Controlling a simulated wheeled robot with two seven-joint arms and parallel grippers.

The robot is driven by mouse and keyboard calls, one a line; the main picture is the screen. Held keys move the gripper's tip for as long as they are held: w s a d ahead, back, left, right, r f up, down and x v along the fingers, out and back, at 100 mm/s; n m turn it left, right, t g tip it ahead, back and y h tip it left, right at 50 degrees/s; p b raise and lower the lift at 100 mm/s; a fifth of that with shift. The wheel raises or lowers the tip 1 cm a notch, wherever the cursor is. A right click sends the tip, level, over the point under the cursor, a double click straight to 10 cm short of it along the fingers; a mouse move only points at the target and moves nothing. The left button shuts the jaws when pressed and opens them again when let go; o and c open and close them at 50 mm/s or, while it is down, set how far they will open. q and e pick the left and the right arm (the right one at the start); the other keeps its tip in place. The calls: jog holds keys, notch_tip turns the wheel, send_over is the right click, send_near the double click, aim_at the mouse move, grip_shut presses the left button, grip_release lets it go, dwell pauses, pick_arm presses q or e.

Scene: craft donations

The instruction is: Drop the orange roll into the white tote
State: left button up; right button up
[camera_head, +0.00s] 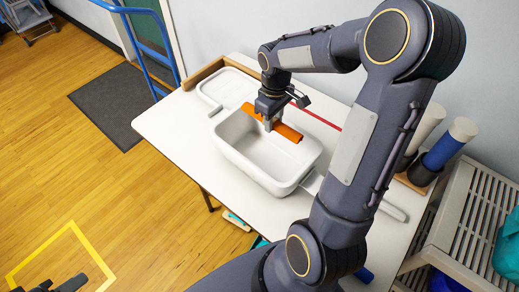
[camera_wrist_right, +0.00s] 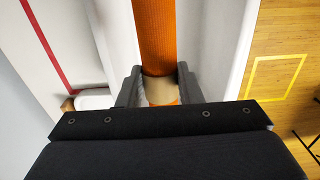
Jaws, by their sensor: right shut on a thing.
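The orange roll (camera_head: 287,132) is long and thin, held level over the white tote (camera_head: 232,158). My right gripper (camera_head: 269,122) is shut on it near the middle. In the right wrist view the orange roll (camera_wrist_right: 155,40) runs between the fingers of my right gripper (camera_wrist_right: 159,90), with a beige band where they grip. The tote is open and its visible inside is empty; its white walls (camera_wrist_right: 240,45) show on both sides of the roll. My left gripper (camera_head: 62,284) is only partly in view at the bottom left corner, and its jaws are unclear.
The tote stands on a white table (camera_head: 165,125). A shallow white tray or lid (camera_head: 212,86) lies behind it. Rolls, one blue (camera_head: 446,150), stand at the right beside a grey slatted shelf (camera_head: 470,215). A blue cart frame (camera_head: 152,60) is at the back left.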

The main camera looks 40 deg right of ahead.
jog(key=o, duration=1.1)
jog(key=shift+c, duration=0.2)
notch_tip(320, 180, up, 7)
jog(key=shift+f, duration=0.1)
jog(key=shift+r, duration=0.5)
